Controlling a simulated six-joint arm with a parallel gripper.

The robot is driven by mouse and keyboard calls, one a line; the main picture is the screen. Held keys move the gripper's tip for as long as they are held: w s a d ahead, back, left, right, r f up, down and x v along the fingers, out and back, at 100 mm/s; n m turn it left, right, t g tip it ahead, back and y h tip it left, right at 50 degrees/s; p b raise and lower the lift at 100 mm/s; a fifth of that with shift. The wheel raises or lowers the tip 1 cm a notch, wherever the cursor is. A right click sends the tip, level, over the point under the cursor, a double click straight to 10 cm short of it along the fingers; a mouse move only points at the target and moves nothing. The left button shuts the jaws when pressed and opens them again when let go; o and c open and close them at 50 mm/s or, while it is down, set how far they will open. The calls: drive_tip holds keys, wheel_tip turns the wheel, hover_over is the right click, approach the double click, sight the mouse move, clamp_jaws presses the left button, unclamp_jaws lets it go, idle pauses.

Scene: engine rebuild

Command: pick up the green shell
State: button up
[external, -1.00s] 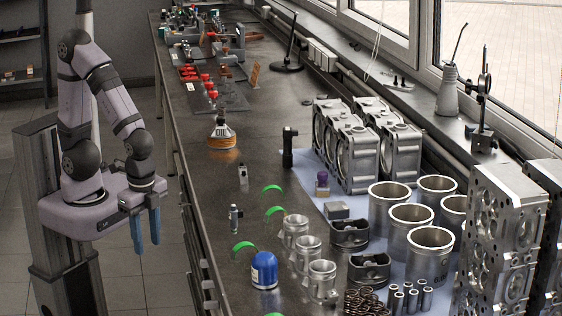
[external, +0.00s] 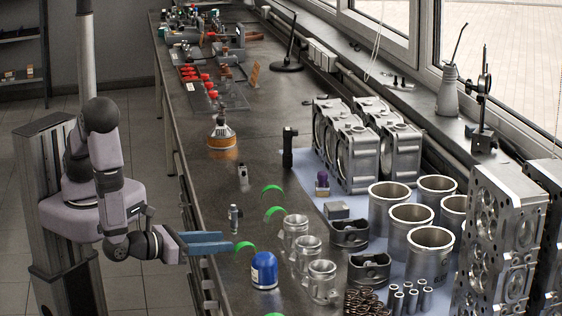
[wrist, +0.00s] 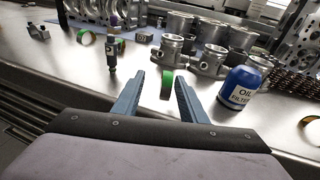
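Several green shells, thin curved half-rings, stand on the metal bench. The nearest green shell (external: 245,246) is just in front of my fingertips, and in the wrist view this shell (wrist: 167,84) shows between the two blue fingers, nearer the right one. My gripper (external: 231,245) is open and empty, reaching level from the left over the bench's front edge; its spread fingers (wrist: 159,80) also show in the wrist view. I cannot tell whether the tips touch the shell. Two more shells (external: 275,211) (external: 272,189) stand farther back, and another shell (external: 275,314) is at the bottom edge.
A blue oil filter (external: 264,270) stands close to the right of the nearest shell. A small metal injector-like part (external: 234,218) is upright to the left. Cylinder liners (external: 411,229) and engine blocks (external: 352,145) fill the right side.

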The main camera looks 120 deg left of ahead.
sight(243, 244)
drive_tip(key=shift+w+d+f+m+t, duration=0.1)
drive_tip(key=shift+w+d+m+t, duration=0.2)
drive_tip(key=shift+w+d+m, duration=0.15)
drive_tip(key=shift+p+x, duration=0.9)
drive_tip(key=shift+x, duration=0.9)
drive_tip(key=shift+p+x, duration=0.75)
drive_tip(key=shift+x, duration=1.15)
drive_tip(key=shift+f, duration=0.1)
drive_tip(key=shift+c, duration=0.5)
clamp_jaws()
